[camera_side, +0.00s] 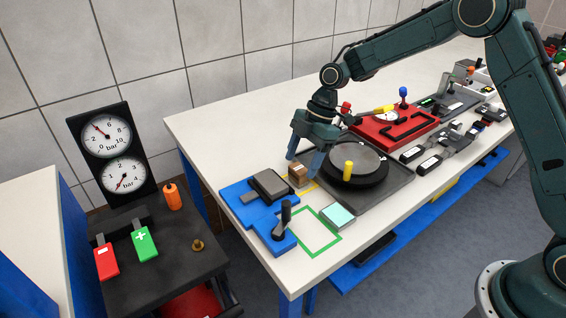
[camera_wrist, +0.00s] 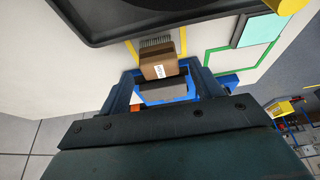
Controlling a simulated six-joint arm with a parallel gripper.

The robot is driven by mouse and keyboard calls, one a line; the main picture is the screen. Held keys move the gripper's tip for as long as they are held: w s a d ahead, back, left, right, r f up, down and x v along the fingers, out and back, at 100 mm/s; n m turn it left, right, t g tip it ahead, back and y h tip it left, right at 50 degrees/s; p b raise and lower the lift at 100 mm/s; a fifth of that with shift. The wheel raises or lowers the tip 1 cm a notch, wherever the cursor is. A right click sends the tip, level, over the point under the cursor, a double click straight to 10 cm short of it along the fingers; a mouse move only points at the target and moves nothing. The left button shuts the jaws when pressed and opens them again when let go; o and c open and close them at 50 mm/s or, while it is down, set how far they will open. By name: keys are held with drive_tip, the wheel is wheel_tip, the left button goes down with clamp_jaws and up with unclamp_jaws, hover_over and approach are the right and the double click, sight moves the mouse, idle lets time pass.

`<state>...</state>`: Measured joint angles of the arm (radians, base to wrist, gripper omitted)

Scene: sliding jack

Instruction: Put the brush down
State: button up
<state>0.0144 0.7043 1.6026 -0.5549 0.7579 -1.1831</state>
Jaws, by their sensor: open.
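The brush (camera_side: 298,175) is a small brown block with a white label and grey bristles. It sits on the white table at a yellow outline, between the blue fixture and the dark tray. In the wrist view the brush (camera_wrist: 160,66) shows just beyond my fingers, with its bristles pointing away and yellow lines on both sides. My gripper (camera_side: 303,158) is open and low over the table, right by the brush. In the wrist view my gripper's (camera_wrist: 163,88) fingers are apart. Whether they touch the brush I cannot tell.
A dark tray (camera_side: 392,193) with a round plate and yellow knob stands to the right. The blue fixture (camera_side: 240,196) is at the left. A cyan-topped block (camera_side: 338,214) lies at the corner of a green outline (camera_side: 301,246). A red box (camera_side: 385,138) stands behind.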

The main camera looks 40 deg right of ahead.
drive_tip(key=v, duration=0.9)
drive_tip(key=shift+d+r, duration=0.15)
drive_tip(key=shift+r, duration=0.05)
drive_tip(key=s+d+r+m+t+h, duration=0.25)
drive_tip(key=s+r+m, duration=0.55)
drive_tip(key=s+r, duration=0.5)
drive_tip(key=s+d+f+m+t+h, duration=0.1)
drive_tip(key=s+m, duration=0.4)
drive_tip(key=s, duration=0.5)
drive_tip(key=s+d+f+m+t+h, duration=0.1)
drive_tip(key=s+d+m+t, duration=0.1)
drive_tip(key=s+m, duration=0.3)
drive_tip(key=s+d, duration=0.1)
drive_tip(key=s, duration=0.3)
drive_tip(key=shift+s+f, duration=0.3)
drive_tip(key=shift+s, duration=0.05)
